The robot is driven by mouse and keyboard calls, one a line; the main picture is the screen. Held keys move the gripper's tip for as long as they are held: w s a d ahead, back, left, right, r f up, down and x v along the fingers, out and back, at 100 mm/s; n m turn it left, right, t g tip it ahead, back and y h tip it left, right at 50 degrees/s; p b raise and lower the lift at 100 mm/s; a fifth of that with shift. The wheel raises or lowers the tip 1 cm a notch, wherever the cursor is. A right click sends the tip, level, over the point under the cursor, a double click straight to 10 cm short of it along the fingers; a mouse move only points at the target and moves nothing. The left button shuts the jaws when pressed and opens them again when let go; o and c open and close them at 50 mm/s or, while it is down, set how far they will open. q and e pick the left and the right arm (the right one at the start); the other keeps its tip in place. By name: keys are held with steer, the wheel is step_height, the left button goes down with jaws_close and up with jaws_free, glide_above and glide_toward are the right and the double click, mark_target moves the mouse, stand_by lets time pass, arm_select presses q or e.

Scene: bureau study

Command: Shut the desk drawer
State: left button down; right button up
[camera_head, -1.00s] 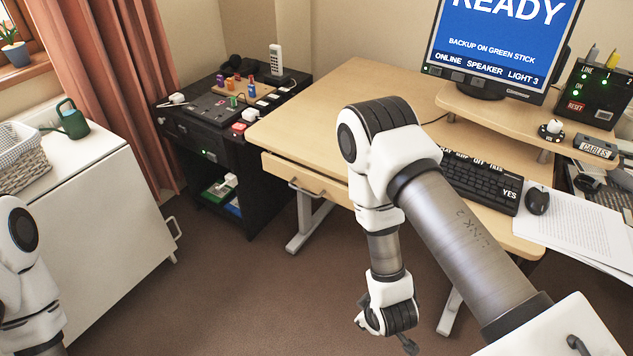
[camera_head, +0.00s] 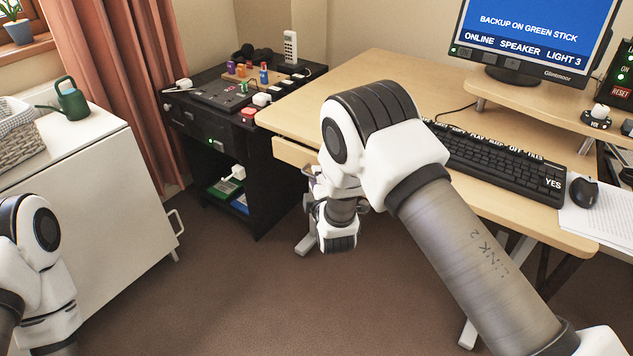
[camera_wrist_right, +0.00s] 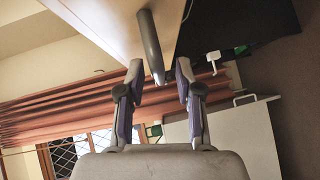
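The desk drawer (camera_head: 292,153) has a pale wood front under the left part of the desk top (camera_head: 340,90). How far out it stands is hard to tell, as my right arm hides much of it. My right gripper (camera_head: 313,183) is at the drawer front, partly hidden behind its own wrist. In the right wrist view, its two fingers (camera_wrist_right: 159,68) are apart, with the end of the grey bar handle (camera_wrist_right: 150,45) between them. I see no clear grip on the handle. My left arm shows at the left edge, but its gripper is out of view.
A black cabinet (camera_head: 255,205) with small items on top stands left of the desk. A white cabinet (camera_head: 100,210) with a green watering can (camera_head: 70,100) is further left. A keyboard (camera_head: 500,165) and mouse (camera_head: 584,192) lie on the desk. The brown floor in front is clear.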

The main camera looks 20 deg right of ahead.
steer(key=shift+w, duration=0.4)
jaws_close()
steer(key=shift+d, duration=0.1)
steer(key=w+d, duration=0.2)
steer(key=shift+d+f+b, duration=0.15)
steer(key=shift+d+b, duration=0.2)
steer(key=shift+b, duration=0.05)
steer(key=shift+r, duration=0.2)
steer(key=shift+c, duration=0.8)
jaws_free()
steer(key=shift+w, duration=0.1)
steer(key=shift+o, duration=0.8)
steer(key=shift+d+f, duration=0.1)
